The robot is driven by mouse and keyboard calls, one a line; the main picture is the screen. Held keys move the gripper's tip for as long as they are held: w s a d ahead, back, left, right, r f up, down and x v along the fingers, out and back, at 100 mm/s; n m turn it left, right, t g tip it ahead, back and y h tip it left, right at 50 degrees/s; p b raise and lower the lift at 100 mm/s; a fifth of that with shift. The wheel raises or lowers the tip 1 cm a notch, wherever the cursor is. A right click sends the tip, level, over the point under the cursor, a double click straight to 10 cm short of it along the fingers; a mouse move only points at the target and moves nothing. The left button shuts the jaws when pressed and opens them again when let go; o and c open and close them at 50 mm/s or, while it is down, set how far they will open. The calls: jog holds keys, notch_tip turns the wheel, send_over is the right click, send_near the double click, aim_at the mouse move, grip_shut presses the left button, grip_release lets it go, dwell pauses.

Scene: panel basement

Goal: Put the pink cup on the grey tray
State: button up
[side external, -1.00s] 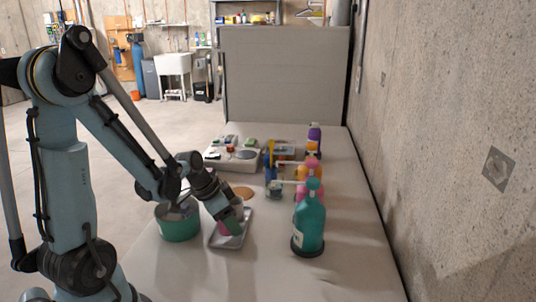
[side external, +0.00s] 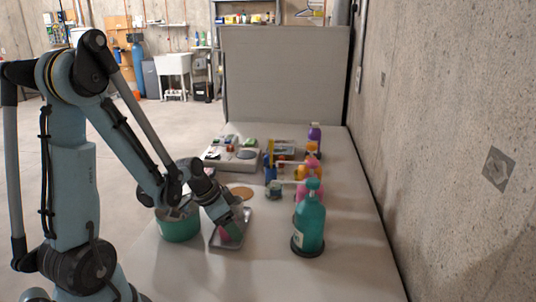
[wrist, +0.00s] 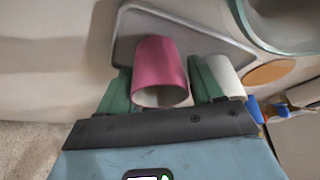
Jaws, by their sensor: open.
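The pink cup (wrist: 160,68) is on the grey tray (wrist: 122,42) in the wrist view, its open rim facing my gripper. In the side external view the cup (side external: 222,233) is partly hidden by my gripper, over the near part of the tray (side external: 228,246). My gripper (wrist: 160,88) is open, with one green finger on each side of the cup. I cannot tell whether either finger touches it. The gripper (side external: 233,226) is low over the tray in the side external view.
A white cylinder (wrist: 222,74) is close beside the right finger. A green tub (side external: 180,228) stands left of the tray, and a teal bottle (side external: 308,225) stands to its right. A brown disc (side external: 242,193) lies behind. Several bottles and boxes fill the far table.

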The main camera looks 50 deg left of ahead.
jog(key=shift+r, duration=0.15)
jog(key=shift+d+v, duration=0.5)
jog(key=shift+v, duration=5.4)
jog(key=w+d+r+n+t+y, duration=0.1)
jog(key=w+d+n+t, duration=0.1)
jog(key=d, duration=1)
jog(key=shift+w+d+r+t, duration=0.2)
jog(key=shift+d+r+t, duration=0.1)
jog(key=shift+r, duration=0.1)
